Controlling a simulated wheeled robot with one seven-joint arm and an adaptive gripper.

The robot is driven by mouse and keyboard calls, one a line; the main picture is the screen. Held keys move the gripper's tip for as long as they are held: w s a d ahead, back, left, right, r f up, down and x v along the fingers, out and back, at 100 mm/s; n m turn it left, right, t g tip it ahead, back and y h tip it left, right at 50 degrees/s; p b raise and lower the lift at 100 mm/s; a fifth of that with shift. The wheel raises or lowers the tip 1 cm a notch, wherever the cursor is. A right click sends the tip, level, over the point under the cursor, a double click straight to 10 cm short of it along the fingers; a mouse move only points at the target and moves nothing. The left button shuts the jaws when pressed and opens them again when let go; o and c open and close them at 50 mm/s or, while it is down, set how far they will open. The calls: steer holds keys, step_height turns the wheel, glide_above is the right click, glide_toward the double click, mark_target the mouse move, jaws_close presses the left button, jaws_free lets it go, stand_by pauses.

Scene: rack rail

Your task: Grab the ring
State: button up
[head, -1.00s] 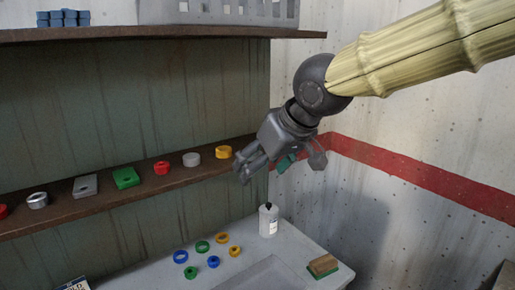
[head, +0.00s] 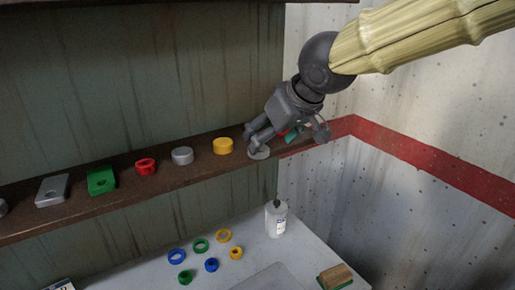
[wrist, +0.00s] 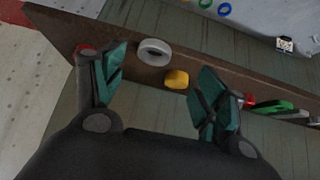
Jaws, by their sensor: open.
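A pale grey ring (head: 259,154) lies on the brown shelf, partly hidden under my gripper (head: 287,143). It also shows in the wrist view as a flat ring (wrist: 154,46) with a dark hole, between and beyond my fingertips. My gripper (wrist: 162,66) is open and empty, with its teal pads apart. In the wrist view the yellow cylinder (wrist: 176,80) lies beside the ring, nearer the right finger. A red piece (wrist: 84,48) on the shelf is partly hidden by the left finger. Whether my fingers touch anything is unclear.
The shelf (head: 75,211) also carries a yellow cylinder (head: 222,146), a grey round piece (head: 182,156), a red ring (head: 146,167), and green (head: 101,181) and grey (head: 52,191) blocks. Below, several small coloured rings and a bottle (head: 276,219) stand on a white bench. A wall is right.

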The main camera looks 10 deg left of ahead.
mark_target(263, 151)
steer(key=shift+w+a+f, duration=0.15)
steer(key=shift+w+f, duration=0.75)
steer(key=shift+w, duration=0.3)
steer(key=p+x, duration=0.1)
steer(key=x, duration=0.3)
steer(key=shift+a+f+p, duration=0.15)
steer(key=shift+a+p, duration=0.15)
steer(key=shift+p, duration=0.1)
steer(key=shift+s, duration=0.3)
steer(key=shift+w, duration=0.2)
steer(key=c, duration=1)
steer(key=shift+s, duration=0.1)
steer(key=shift+c, duration=0.5)
